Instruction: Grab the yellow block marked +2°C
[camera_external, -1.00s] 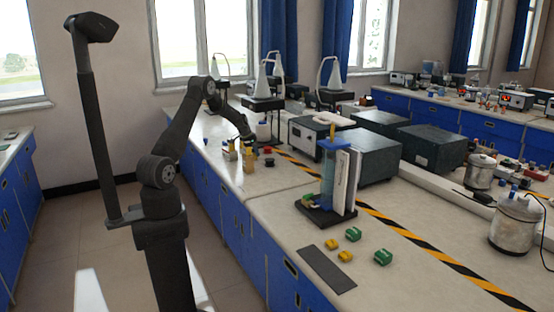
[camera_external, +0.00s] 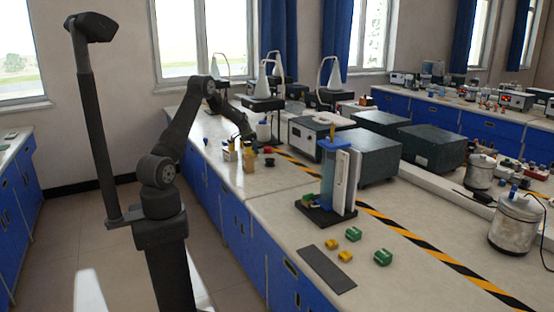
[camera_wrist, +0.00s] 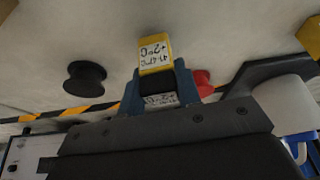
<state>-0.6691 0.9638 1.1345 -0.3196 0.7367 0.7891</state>
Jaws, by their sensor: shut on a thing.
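A second white label shows between the fingers, partly hidden. In the external view my gripper (camera_external: 251,142) is low over the far part of the near bench, beside a small yellow item (camera_external: 249,160). The view is too small to tell whether the block touches the bench.
A black knob-like piece (camera_wrist: 85,82) and a red piece (camera_wrist: 203,80) lie close to my gripper. Another yellow object (camera_wrist: 310,36) is at the right edge. Grey instrument boxes (camera_external: 365,157) stand right of the arm. A blue-topped apparatus (camera_external: 329,180) stands nearer on the bench.

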